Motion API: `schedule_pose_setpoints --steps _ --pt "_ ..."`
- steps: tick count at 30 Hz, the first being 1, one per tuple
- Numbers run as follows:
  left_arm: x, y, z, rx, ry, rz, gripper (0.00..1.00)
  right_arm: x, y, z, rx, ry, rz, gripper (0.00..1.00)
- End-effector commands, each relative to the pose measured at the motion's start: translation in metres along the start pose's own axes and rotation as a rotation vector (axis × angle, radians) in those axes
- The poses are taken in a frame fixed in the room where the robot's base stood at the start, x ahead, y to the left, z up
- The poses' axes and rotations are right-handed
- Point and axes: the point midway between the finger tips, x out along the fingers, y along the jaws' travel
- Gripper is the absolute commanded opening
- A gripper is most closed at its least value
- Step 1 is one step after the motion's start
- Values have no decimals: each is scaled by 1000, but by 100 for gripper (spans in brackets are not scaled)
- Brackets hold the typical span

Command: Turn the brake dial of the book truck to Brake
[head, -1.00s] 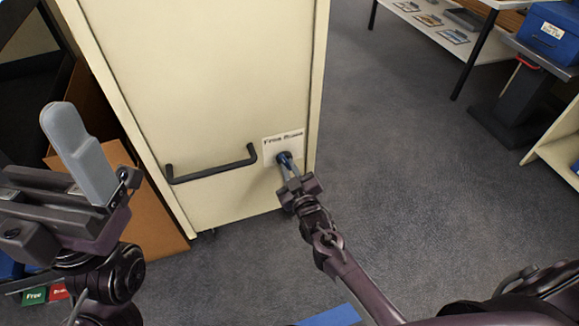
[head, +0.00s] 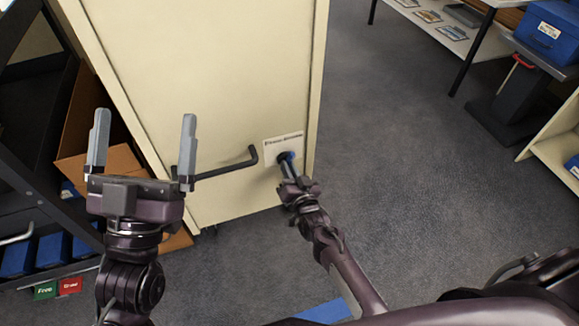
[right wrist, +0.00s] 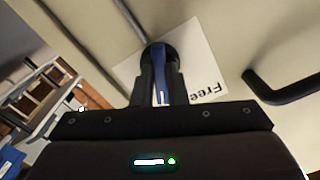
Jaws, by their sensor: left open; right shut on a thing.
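The book truck's cream end panel (head: 215,80) stands in front of me, with a black bar handle (head: 225,168) across it. The brake dial (right wrist: 158,52) is dark and round with a blue lever (right wrist: 157,75), set on a white label (right wrist: 195,60). "Free" is readable on the label in the right wrist view; the other word is hidden there and too blurred in the head view. My right gripper (head: 288,172) is shut on the blue lever, which lies between its fingers. The lever points back toward the gripper's palm. My left gripper (head: 143,120) is open and empty, raised left of the handle.
A dark frame with blue boxes (head: 50,248) stands at the left, with a green tag (head: 45,290) reading "Free" and a red tag (head: 70,286). A cardboard box (head: 100,165) is behind my left gripper. Grey carpet (head: 400,170) is clear at the right; tables stand beyond.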

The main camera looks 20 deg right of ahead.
Motion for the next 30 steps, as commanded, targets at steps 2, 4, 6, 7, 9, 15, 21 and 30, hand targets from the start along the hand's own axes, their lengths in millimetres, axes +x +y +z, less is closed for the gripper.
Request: schedule_pose_setpoints --steps 2,4,6,7,9,15,21,30 --pt "-2 0 12 -2 -60 -1 100 0 0 0 45 -1 1 0" --pt "-4 0 20 -4 -102 -1 100 0 0 0 76 -1 1 0" --pt "-5 1 28 -6 -137 -2 100 0 0 0 102 -1 1 0" --pt "-6 1 30 -6 -149 -2 100 0 0 0 112 -1 1 0" --pt "-8 1 35 -7 -173 -2 100 0 0 0 132 -1 0 0" --pt "-10 1 42 -9 -207 -3 100 0 0 1 158 -2 1 0" --pt "-10 1 43 -9 -211 -3 100 0 0 1 162 -2 1 0" --pt "-10 1 44 -9 -212 -3 100 0 0 1 161 -2 1 28"
